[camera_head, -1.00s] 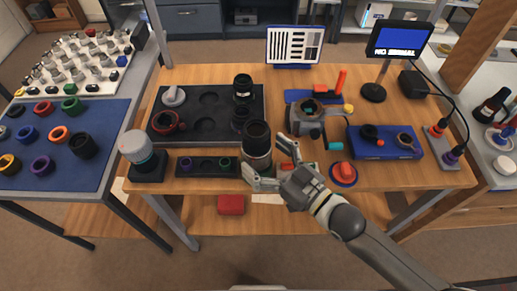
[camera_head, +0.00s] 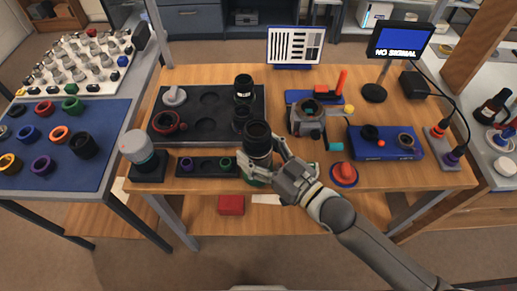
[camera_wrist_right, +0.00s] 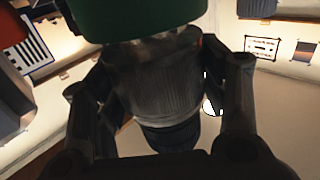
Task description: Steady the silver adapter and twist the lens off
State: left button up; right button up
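The black lens (camera_head: 258,133) stands upright near the front edge of the wooden bench, its dark open end facing up. A green part (camera_head: 250,181) shows beneath it. My right gripper (camera_head: 263,158) has its fingers on either side of the lower barrel. In the right wrist view the ribbed grey barrel (camera_wrist_right: 155,85) lies between the fingers, with the green part (camera_wrist_right: 140,15) above it in the picture. The fingertips lie close to the barrel; firm contact is not clear. I cannot make out the silver adapter for sure. My left gripper is not in view.
A black tray (camera_head: 215,137) with round recesses lies left of the lens, with a narrow dark holder (camera_head: 205,167) in front. A red-topped knob (camera_head: 344,172) and a blue tray (camera_head: 383,153) are to the right. A monitor (camera_head: 402,40) stands behind.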

jog(key=o, duration=0.4)
jog(key=shift+v, duration=6.05)
